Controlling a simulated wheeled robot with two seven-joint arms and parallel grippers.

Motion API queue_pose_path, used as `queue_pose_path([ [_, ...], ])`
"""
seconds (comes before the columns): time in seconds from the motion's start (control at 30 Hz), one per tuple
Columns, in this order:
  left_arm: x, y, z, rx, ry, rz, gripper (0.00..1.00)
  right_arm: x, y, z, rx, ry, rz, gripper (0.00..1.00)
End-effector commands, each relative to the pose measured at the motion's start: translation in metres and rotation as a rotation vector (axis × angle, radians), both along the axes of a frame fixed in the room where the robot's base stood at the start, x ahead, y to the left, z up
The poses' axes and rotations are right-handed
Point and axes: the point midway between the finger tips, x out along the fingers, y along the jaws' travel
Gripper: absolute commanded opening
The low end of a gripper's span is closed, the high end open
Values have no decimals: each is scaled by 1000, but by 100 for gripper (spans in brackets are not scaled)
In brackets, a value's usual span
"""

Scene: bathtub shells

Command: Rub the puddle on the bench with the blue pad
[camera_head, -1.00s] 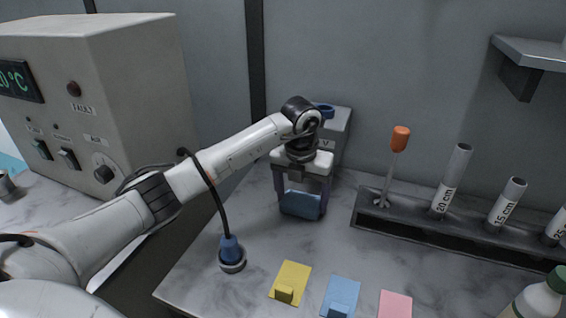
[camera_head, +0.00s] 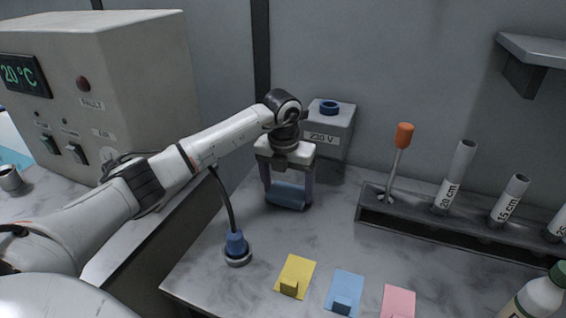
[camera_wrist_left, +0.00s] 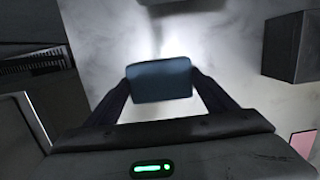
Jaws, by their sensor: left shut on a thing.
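My left gripper (camera_head: 287,188) is shut on the blue pad (camera_head: 286,197), a blue block held between its two fingers at or just over the marble bench (camera_head: 345,235). I cannot tell whether the pad touches the bench. The left wrist view shows the pad (camera_wrist_left: 159,80) dark blue between the fingertips. No clear puddle outline shows. A bright sheen lies on the bench beyond the pad in the left wrist view, and I cannot tell whether it is liquid or reflected light. My right gripper is not in view.
A grey 230 V box (camera_head: 331,129) stands behind the gripper. A rack (camera_head: 455,235) with tubes and an orange-handled tool (camera_head: 404,136) is to the right. A blue-collared cable fitting (camera_head: 236,247), yellow (camera_head: 296,273), blue (camera_head: 345,288) and pink (camera_head: 397,301) cards lie nearer. A large control cabinet (camera_head: 150,65) stands left.

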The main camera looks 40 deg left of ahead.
Motion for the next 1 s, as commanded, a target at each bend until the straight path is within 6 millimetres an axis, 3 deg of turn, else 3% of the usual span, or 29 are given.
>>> queue_pose_path([
  [0.07, -1, 8, -1, 1, 2, 2, 57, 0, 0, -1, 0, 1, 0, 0],
  [0.23, -1, 9, 28, 2, -1, 1, 57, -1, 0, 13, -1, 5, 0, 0],
  [0.37, -2, 10, 38, 1, 0, 3, 57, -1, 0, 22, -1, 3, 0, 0],
  [0.8, -4, 13, 74, 1, -2, 9, 57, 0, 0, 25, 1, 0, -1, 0],
  [1.0, -5, 14, 81, 0, 0, 11, 57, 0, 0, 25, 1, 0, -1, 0],
])
